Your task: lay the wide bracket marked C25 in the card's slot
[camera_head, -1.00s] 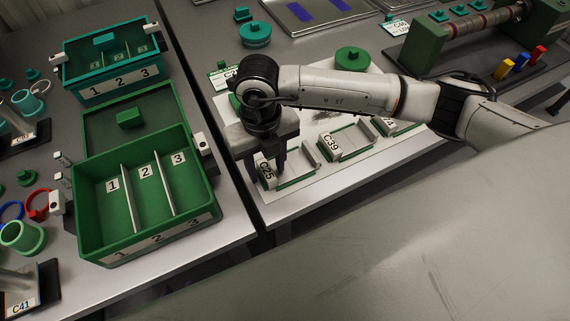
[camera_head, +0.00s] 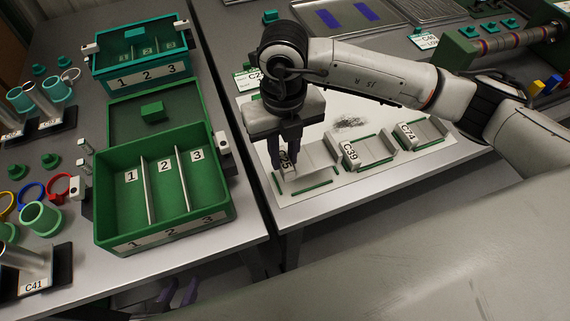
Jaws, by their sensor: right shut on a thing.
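The bracket marked C25 (camera_head: 287,156) is a light grey piece with a white label, at the left end of the white card (camera_head: 299,201). My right gripper (camera_head: 284,165) points down and is shut on it, hiding part of it. The bracket appears slightly above its slot (camera_head: 307,187), which has green strips; I cannot tell whether it touches the card. My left gripper (camera_head: 179,292) shows only as two dark purple fingertips low in the picture, below the table edge, apart and empty.
Brackets C39 (camera_head: 370,149) and C74 (camera_head: 421,133) lie on the card to the right. A green divided box (camera_head: 121,233) stands on the left table, with a teal box (camera_head: 101,84) behind it. A gap separates the two tables.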

